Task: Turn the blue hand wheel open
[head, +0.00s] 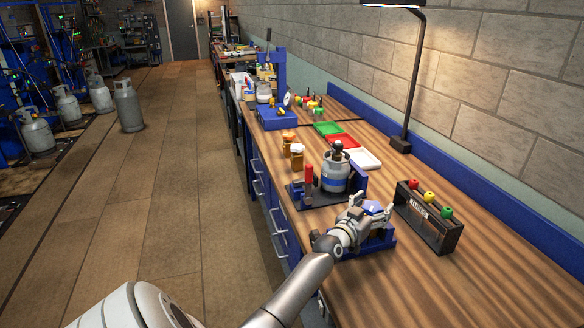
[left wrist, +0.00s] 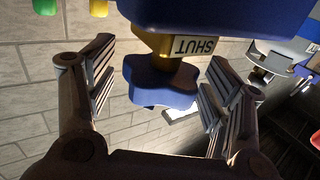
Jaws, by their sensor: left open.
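The blue hand wheel (left wrist: 160,86) is large in the left wrist view, with a lobed rim. It sits on a brass neck bearing an upside-down label that reads SHUT (left wrist: 195,47), below a blue body (left wrist: 225,15). My left gripper (head: 373,206) is open around the wheel, over the blue stand (head: 375,244) on the bench. In the left wrist view its ridged fingers stand on both sides of the wheel, with a visible gap on each side. In the head view the gripper hides most of the wheel. My right gripper is in no view.
A black box with red, yellow and green knobs (head: 430,222) stands close to the right of the gripper. A lamp (head: 401,143) is by the wall. The bench front is clear.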

